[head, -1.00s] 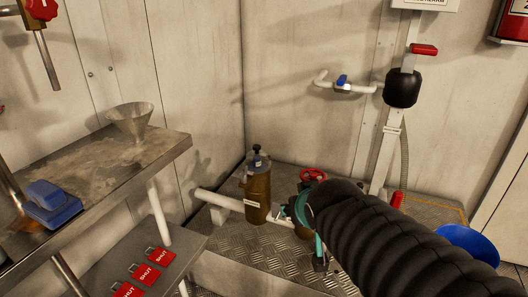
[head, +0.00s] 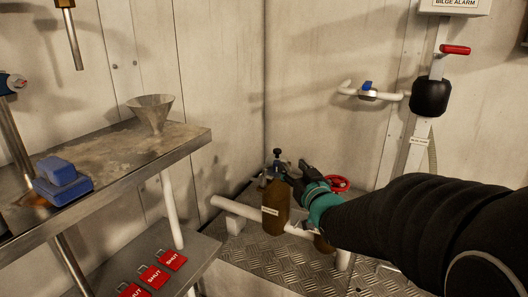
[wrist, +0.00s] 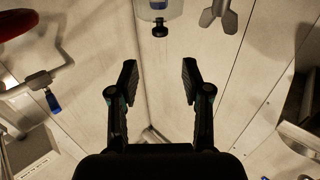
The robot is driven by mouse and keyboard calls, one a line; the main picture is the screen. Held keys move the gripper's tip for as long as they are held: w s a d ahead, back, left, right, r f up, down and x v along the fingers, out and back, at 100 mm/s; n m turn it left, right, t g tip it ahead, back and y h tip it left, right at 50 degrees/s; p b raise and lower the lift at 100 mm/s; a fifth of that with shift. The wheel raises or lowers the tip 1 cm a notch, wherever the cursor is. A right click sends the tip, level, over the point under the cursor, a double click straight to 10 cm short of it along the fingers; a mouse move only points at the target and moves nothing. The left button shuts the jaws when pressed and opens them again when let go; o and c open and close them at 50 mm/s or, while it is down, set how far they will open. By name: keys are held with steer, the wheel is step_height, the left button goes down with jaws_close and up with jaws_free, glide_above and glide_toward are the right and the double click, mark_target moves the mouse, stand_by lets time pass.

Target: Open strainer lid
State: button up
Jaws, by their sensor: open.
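The strainer is a brown cylinder (head: 276,212) with a pale label, standing upright by a white pipe in the corner. The black knob (head: 276,153) of its lid shows above it in the head view; my gripper hides much of the lid. In the wrist view, a clear lid with a black knob (wrist: 160,30) is at the top edge, beyond the fingertips. A grey wing-shaped piece (wrist: 217,15) is beside it. My gripper (wrist: 159,68) is open and empty, fingers spread. In the head view its teal wrist is right of the strainer, with the fingers at lid height.
A red handwheel (head: 338,183) is just behind my gripper. A steel bench (head: 120,165) with a funnel (head: 151,113) and blue blocks (head: 62,183) stands left. Red SHUT tags (head: 153,277) lie on a lower shelf. A blue-handled valve (head: 367,88) is on the back wall.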

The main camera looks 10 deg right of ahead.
mark_target(279, 151)
steer(key=w, duration=0.4)
steer(key=w+a, duration=0.1)
steer(key=w, duration=0.3)
steer(key=w+a, duration=0.1)
steer(key=w, duration=0.2)
steer(key=shift+w, duration=0.4)
jaws_close()
